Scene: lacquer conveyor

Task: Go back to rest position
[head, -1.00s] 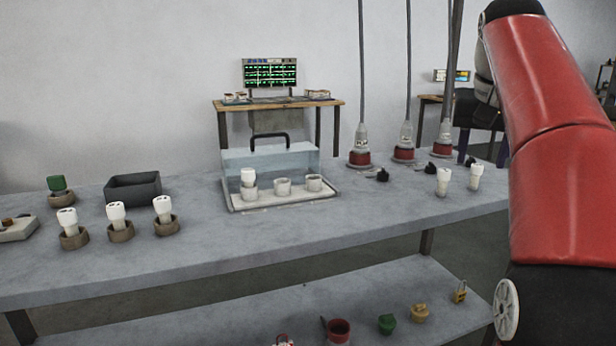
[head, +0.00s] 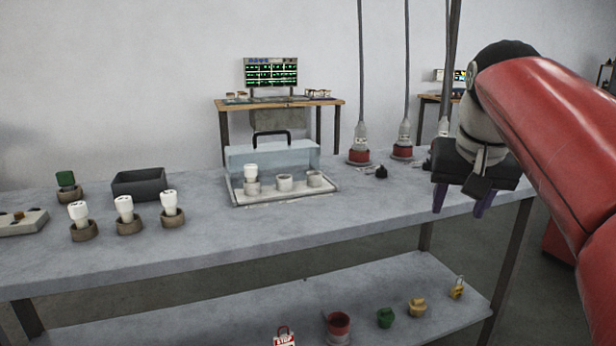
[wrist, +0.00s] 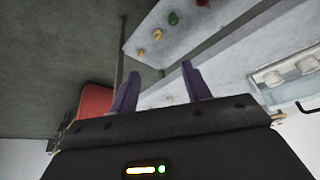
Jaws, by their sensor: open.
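My gripper (head: 463,203) hangs at the right end of the grey bench (head: 290,228) in the head view, fingers pointing down. Its two purple fingers also show in the wrist view (wrist: 156,88), spread apart with nothing between them. My red arm reaches in from the right edge. The gripper covers the bench's right end, so the two white plugs seen there earlier are hidden.
A clear case with a black handle (head: 272,133) stands mid-bench, with white cups inside. White plugs in brown cups (head: 124,208) and a dark bin (head: 139,184) are at left. Red-based hanging connectors (head: 359,156) are behind. The lower shelf (head: 240,318) holds several small items.

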